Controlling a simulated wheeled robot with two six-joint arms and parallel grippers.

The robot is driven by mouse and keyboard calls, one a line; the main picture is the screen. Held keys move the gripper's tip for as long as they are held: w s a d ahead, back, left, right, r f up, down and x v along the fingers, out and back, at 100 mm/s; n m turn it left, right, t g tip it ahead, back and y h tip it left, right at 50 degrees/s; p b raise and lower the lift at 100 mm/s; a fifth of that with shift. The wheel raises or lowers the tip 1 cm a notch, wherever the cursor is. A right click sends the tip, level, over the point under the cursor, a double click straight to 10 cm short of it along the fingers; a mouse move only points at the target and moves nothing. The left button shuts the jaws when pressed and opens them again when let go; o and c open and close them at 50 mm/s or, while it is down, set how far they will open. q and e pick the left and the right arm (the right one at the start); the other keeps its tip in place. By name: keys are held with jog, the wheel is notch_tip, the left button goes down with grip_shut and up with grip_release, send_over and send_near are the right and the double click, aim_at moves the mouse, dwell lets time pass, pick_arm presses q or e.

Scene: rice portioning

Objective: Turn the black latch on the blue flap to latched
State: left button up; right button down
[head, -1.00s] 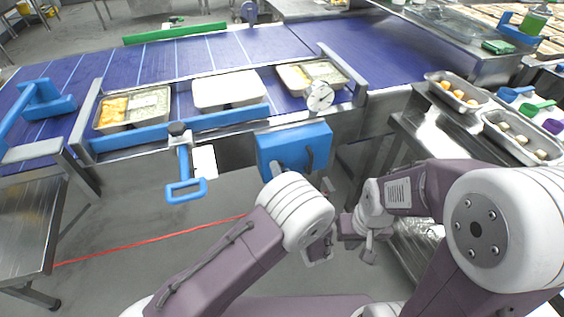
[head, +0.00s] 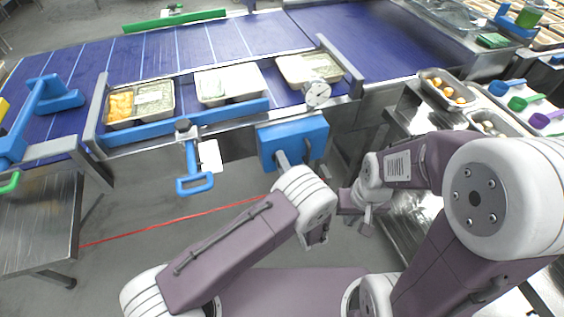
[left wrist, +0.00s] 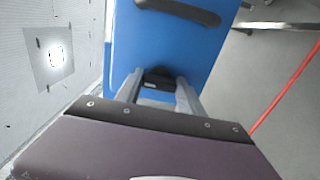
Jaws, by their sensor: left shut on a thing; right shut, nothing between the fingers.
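The blue flap (head: 312,132) hangs on the front of the conveyor, right of centre in the head view. It fills the middle of the left wrist view (left wrist: 165,45). My left gripper (head: 281,160) reaches its face. In the left wrist view its fingers (left wrist: 159,88) are closed around a small black piece (left wrist: 158,77), which looks like the latch. The latch's turned position is not clear. A dark bar handle (head: 308,150) sits beside it on the flap, also at the top of the left wrist view (left wrist: 180,12). My right gripper (head: 358,222) is shut and empty, right of the flap.
Trays of food (head: 138,103) stand on the blue conveyor (head: 215,45) behind a blue rail (head: 185,124). A blue handle loop (head: 195,184) hangs left of the flap. A round white dial (head: 317,93) is above it. Steel pans (head: 448,90) stand at right. Floor below is open.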

dwell(0.3)
pick_arm(q)
jog(key=o, duration=1.4)
jog(key=shift+c, duration=0.2)
